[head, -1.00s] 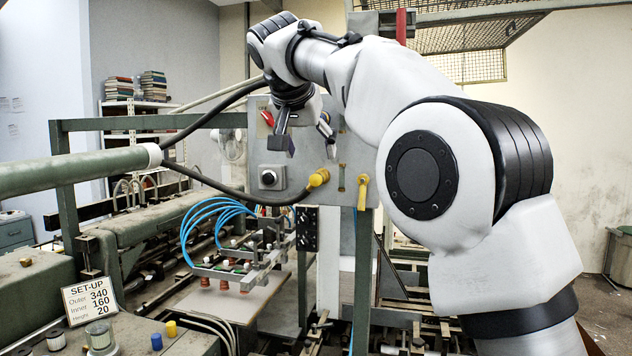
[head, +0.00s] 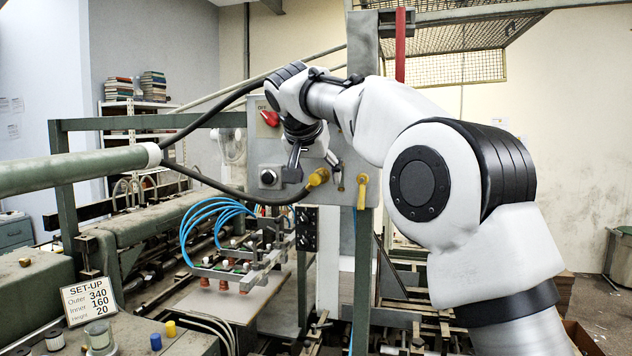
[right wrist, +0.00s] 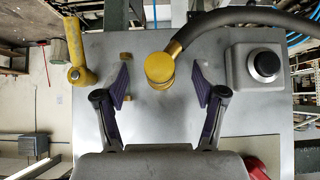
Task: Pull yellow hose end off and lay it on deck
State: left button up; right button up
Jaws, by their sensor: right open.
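The yellow hose end (head: 318,177) sits on the front of the grey control panel (head: 346,215), at the end of a dark hose (head: 235,190). In the right wrist view the hose end (right wrist: 160,70) faces the camera, and the hose curves off to the upper right. My right gripper (head: 313,174) is open in front of the panel. In the right wrist view its two purple-padded fingers (right wrist: 162,87) stand on either side of the hose end, with a visible gap on both sides. My left gripper is not in view.
A yellow lever (head: 362,190) stands beside the hose end on the panel. A black push button (head: 268,177) and a red switch (head: 269,117) are also on it. At lower left, a green surface (head: 190,344) carries a SET-UP sign (head: 90,300) and small cylinders.

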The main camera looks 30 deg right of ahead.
jog(key=shift+w, duration=0.1)
dwell(0.8)
grip_shut()
jog(key=shift+a, duration=0.1)
jog(key=shift+s+a, duration=0.35)
jog(key=shift+s+a+b, duration=1.45)
jog(key=shift+s+a, duration=0.2)
jog(key=shift+a, duration=0.25)
